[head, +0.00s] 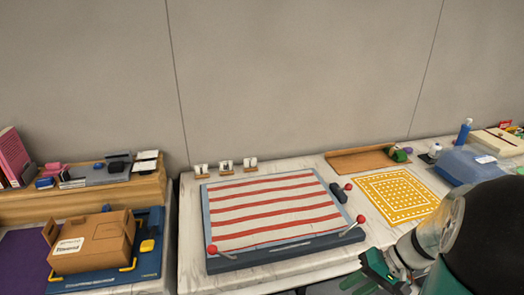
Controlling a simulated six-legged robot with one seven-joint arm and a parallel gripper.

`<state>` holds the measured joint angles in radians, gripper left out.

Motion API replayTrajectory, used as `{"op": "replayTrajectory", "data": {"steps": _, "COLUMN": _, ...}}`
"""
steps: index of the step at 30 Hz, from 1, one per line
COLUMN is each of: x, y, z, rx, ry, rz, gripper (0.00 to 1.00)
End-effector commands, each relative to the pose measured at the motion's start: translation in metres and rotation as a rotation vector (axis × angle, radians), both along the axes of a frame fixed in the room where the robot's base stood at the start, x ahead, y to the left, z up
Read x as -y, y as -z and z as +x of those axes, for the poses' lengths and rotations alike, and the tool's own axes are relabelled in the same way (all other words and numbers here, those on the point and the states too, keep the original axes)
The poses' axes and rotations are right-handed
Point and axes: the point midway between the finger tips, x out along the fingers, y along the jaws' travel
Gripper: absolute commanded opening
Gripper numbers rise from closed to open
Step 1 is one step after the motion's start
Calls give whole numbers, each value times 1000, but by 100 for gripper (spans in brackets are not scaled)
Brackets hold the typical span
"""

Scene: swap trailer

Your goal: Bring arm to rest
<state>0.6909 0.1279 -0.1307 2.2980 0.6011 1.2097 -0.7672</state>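My arm is at the lower right of the head view, with a black rounded part and a pale grey link. The green and dark part at its lower end looks like my gripper (376,272), low in front of the table's front edge. Its fingers are not clear, so I cannot tell whether it is open or shut or holds anything. The arm hides part of the table's right front.
A red-and-white striped board (272,208) with red-knobbed levers lies on the marble table (190,240). A yellow patterned mat (398,196), a wooden tray (358,162) and a blue box (470,165) are to the right. A cardboard box (92,240) stands at left.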

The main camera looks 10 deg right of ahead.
Motion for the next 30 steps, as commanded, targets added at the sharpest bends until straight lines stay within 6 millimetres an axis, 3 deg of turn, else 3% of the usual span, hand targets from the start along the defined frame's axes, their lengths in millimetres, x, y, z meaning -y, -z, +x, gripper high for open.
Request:
{"op": "replayTrajectory", "data": {"steps": 6, "x": -52, "y": -46, "z": 4, "rx": 18, "ry": -141, "rz": -245, "gripper": 32}}
{"op": "replayTrajectory", "data": {"steps": 18, "x": -127, "y": -122, "z": -10, "rx": 269, "ry": -242, "rz": -646, "gripper": 32}}
{"op": "replayTrajectory", "data": {"steps": 24, "x": -149, "y": -150, "z": -19, "rx": 421, "ry": -235, "rz": -746, "gripper": 32}}
{"op": "replayTrajectory", "data": {"steps": 30, "x": -153, "y": -156, "z": -21, "rx": 457, "ry": -227, "rz": -764, "gripper": 32}}
